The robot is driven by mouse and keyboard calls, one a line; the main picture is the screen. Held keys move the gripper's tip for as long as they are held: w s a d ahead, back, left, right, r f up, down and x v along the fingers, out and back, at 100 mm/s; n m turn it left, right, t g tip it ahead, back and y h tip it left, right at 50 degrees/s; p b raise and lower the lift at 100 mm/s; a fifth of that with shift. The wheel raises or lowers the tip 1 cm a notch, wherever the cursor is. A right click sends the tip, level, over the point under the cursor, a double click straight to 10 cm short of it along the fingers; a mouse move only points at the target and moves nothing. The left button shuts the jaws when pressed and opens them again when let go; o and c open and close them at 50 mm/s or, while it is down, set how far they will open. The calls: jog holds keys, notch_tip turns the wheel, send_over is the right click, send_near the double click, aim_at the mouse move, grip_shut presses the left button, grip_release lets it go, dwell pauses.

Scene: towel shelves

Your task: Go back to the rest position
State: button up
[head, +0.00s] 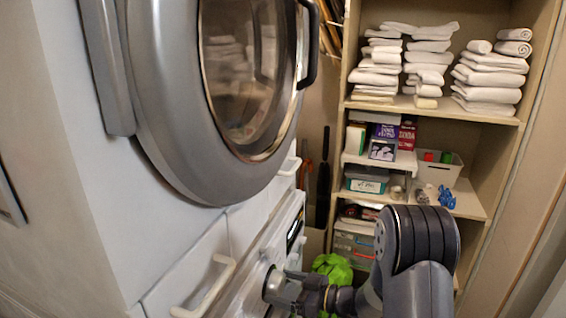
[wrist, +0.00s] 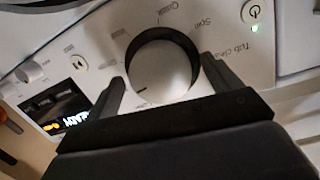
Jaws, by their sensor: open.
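My gripper (wrist: 162,82) is open in the wrist view. Its two dark fingers stand on either side of a round silver dial (wrist: 160,75) on a white control panel. Whether the fingers touch the dial I cannot tell. In the head view my arm reaches from the lower right toward the panel of the lower machine, and the gripper end (head: 285,287) is by that panel. The fingertips are hard to make out there.
A large grey round door (head: 170,90) of the upper machine stands at the left. White drawer handles (head: 205,290) jut out below it. Shelves (head: 455,108) with folded white towels (head: 490,75) stand behind at the right. A green bag (head: 332,268) lies beyond my arm.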

jog(key=n+b, duration=0.3)
jog(key=b, duration=0.1)
jog(key=n+t+b, duration=0.1)
jog(key=n+b, duration=0.1)
jog(key=shift+f+n+b, duration=0.3)
jog(key=n+b, duration=0.3)
jog(key=n+t+b, duration=0.1)
jog(key=n+b, duration=0.2)
jog(key=shift+y+b, duration=0.3)
jog(key=shift+b, duration=0.1)
jog(key=shift+s+d+r, duration=0.1)
jog(key=shift+d, duration=0.2)
jog(key=shift+v, duration=1.65)
jog(key=shift+r, duration=0.1)
